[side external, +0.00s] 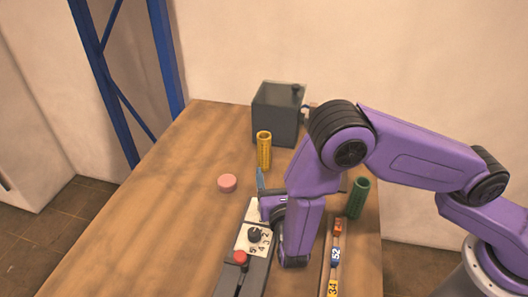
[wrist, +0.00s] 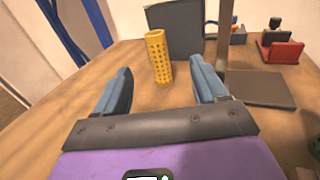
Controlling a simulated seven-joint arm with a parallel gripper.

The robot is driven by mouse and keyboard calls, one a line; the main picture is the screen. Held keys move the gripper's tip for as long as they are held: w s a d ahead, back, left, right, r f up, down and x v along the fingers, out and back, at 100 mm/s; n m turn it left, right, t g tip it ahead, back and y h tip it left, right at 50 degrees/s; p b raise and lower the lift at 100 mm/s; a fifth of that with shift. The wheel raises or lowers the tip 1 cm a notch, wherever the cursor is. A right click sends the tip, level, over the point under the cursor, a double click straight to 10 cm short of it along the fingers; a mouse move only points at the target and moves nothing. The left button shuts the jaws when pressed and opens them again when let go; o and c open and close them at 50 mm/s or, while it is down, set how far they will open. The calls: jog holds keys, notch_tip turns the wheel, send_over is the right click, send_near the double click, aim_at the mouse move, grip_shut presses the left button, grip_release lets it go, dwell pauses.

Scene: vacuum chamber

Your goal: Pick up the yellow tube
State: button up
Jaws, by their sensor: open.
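The yellow tube (side external: 264,150) stands upright on the wooden table, in front of the dark box. It has a pattern of small holes or dots. In the wrist view the tube (wrist: 159,58) shows beyond my fingertips, between the two fingers and near the middle of the gap. My gripper (wrist: 162,84) is open and empty, with its blue fingers spread on either side. In the side view my gripper (side external: 262,182) is low over the table, just nearer than the tube, and partly hidden by my own purple arm.
A dark box (side external: 278,117) stands behind the tube. A pink disc (side external: 227,183) lies to the left. A control panel with a red button (side external: 240,258) is at the front, a green tube (side external: 357,198) to the right, and a numbered strip (side external: 334,262) nearby. The left table side is clear.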

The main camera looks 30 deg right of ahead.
aim_at(263, 135)
jog(key=shift+n, duration=0.3)
jog(key=x, duration=1.1)
jog(key=a+x, duration=0.1)
jog(key=x, duration=0.5)
jog(key=shift+w, duration=0.4)
jog(key=c, duration=1)
